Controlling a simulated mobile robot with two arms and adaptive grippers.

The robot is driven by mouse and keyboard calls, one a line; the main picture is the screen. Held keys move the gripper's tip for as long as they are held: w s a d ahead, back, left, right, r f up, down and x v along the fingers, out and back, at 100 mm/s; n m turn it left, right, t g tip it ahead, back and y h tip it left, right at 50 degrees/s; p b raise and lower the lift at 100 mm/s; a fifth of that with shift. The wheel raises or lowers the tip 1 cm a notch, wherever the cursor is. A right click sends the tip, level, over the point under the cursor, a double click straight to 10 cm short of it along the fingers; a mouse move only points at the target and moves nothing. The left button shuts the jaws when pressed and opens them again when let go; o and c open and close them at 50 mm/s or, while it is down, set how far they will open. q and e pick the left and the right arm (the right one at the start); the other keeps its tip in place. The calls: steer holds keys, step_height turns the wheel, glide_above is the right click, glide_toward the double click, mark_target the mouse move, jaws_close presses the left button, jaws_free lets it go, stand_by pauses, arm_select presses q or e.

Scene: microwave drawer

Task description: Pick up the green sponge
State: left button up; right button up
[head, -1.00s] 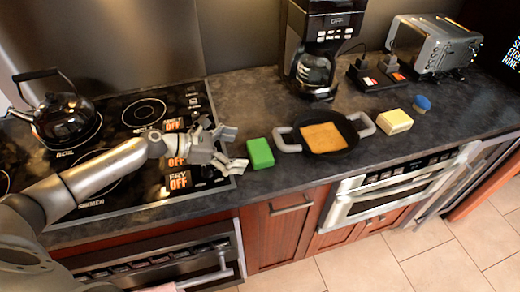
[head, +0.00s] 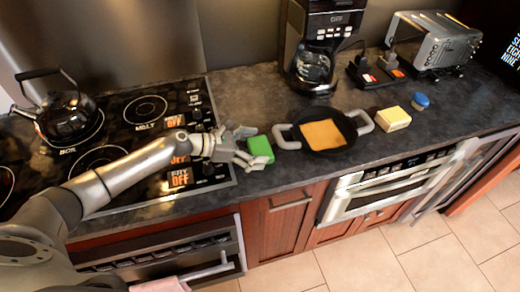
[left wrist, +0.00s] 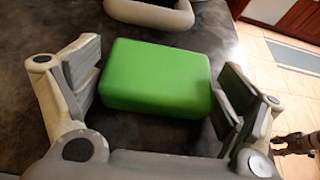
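The green sponge (head: 261,149) is a block lying on the dark counter, just right of the cooktop. My left gripper (head: 250,147) is at its left side in the head view, with the fingers reaching along it. In the left wrist view the sponge (left wrist: 157,78) lies between the two spread fingers of the left gripper (left wrist: 160,98), with a gap on the left and a narrower one on the right. The gripper is open and does not hold it.
A black pan (head: 326,148) with grey handles and an orange-tan square in it stands right of the sponge. A pale yellow block (head: 392,119) and a blue-topped item (head: 420,101) are farther right. The cooktop (head: 150,190) lies left; the counter's front edge is close.

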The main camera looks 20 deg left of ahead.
mark_target(256, 148)
arm_select(q)
steer(key=shift+c, duration=1.1)
steer(key=shift+r, duration=0.1)
steer(key=shift+r, duration=0.4)
step_height(256, 148, up, 3)
steer(key=shift+s+d+f+b, duration=0.1)
steer(key=shift+f+b, duration=0.1)
steer(key=shift+b, duration=0.45)
steer(key=s+d+r+p, duration=0.2)
steer(key=s+d+r, duration=0.7)
steer(key=shift+s+d+r, duration=0.25)
steer(key=shift+s+d, duration=0.1)
steer(key=shift+d, duration=0.05)
